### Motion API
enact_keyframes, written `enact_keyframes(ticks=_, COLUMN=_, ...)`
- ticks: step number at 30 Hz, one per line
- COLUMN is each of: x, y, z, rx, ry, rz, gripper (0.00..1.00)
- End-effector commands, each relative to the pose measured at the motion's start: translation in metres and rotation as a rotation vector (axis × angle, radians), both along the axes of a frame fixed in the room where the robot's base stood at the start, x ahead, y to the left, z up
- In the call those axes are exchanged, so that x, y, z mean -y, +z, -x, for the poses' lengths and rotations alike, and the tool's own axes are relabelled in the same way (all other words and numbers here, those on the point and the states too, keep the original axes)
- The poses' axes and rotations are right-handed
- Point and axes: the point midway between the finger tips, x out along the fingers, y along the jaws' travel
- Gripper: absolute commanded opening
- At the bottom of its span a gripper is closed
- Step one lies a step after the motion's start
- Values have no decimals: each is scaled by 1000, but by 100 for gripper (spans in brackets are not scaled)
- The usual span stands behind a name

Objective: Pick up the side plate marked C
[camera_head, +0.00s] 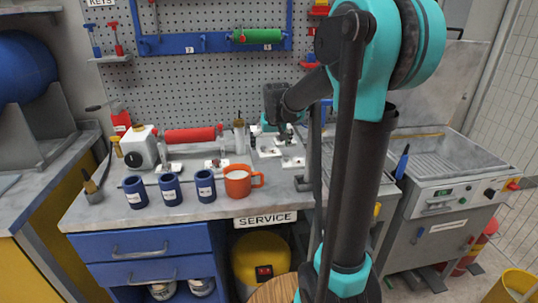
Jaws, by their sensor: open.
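Several small whitish plates lie on the grey service bench near its back right. One plate (269,153) lies left of and below my gripper, and another plate (293,162) lies nearer the front. Letters on them are too small to read, so I cannot tell which is marked C. My gripper (285,138) hangs over this group, open, with its fingertips close above the plates. My arm hides the bench to the right of them.
An orange mug (238,181) and several blue cups (170,190) stand along the bench front. A red roller (190,135) and a white machine (139,147) stand behind. A pegboard (205,75) closes the back. A grey sink unit (440,165) stands right.

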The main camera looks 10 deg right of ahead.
Motion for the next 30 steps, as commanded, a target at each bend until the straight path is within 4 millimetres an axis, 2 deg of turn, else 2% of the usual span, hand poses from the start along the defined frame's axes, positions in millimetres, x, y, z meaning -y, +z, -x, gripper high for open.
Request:
enact_keyframes(ticks=6, x=1, y=-22, z=-9, rx=0, ry=0, rz=0, gripper=100)
enact_keyframes(ticks=14, x=1, y=-24, z=-10, rx=0, ry=-1, rz=0, gripper=100)
enact_keyframes(ticks=27, x=1, y=-24, z=-10, rx=0, ry=-1, rz=0, gripper=47)
enact_keyframes(ticks=30, x=1, y=-23, z=-10, rx=0, ry=-1, rz=0, gripper=44)
